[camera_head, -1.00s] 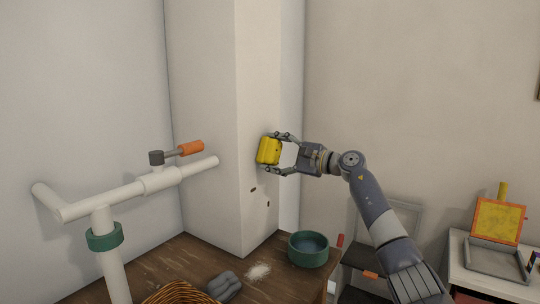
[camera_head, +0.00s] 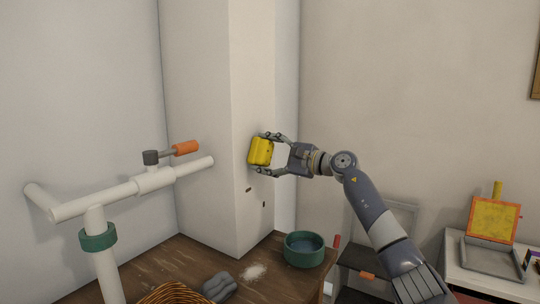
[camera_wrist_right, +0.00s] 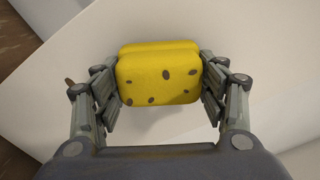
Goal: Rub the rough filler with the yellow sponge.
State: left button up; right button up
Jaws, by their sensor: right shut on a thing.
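My right gripper (camera_head: 262,152) is shut on the yellow sponge (camera_head: 260,151), a block with dark spots. In the right wrist view the sponge (camera_wrist_right: 158,75) sits between both fingers of the gripper (camera_wrist_right: 160,88), with the pale column face behind it. The sponge is at the right-hand face of the white column (camera_head: 245,100); I cannot tell whether it touches. Two small dark marks (camera_head: 249,190) show on that face below the sponge. I cannot make out the rough filler; the sponge may hide it. My left gripper is not in view.
A wooden table (camera_head: 190,258) at the column's foot holds a green bowl (camera_head: 304,249), white powder (camera_head: 253,271), a grey object (camera_head: 220,288) and a wicker basket (camera_head: 175,294). A white cabinet (camera_head: 485,278) stands right.

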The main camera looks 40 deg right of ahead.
jog(key=shift+s+a+f, duration=0.15)
jog(key=shift+s+a, duration=0.15)
jog(key=shift+a, duration=0.5)
jog(key=shift+s+a+b, duration=0.15)
jog(key=shift+s+a, duration=0.1)
jog(key=shift+a, duration=0.35)
jog(key=shift+s+a+b, duration=0.15)
jog(key=shift+s+a, duration=0.1)
jog(key=shift+a, duration=0.3)
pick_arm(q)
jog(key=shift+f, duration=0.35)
pick_arm(e)
jog(key=shift+s+d+f+b, duration=0.2)
jog(key=shift+s+b, duration=0.25)
jog(key=shift+b, duration=0.3)
jog(key=b, duration=0.3)
send_near(246, 155)
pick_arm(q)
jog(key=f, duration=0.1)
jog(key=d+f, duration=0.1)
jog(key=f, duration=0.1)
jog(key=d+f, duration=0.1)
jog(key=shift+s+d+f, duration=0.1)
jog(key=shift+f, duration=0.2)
pick_arm(e)
jog(key=shift+w, duration=0.2)
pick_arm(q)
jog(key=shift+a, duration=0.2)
pick_arm(e)
jog(key=shift+f, duration=0.1)
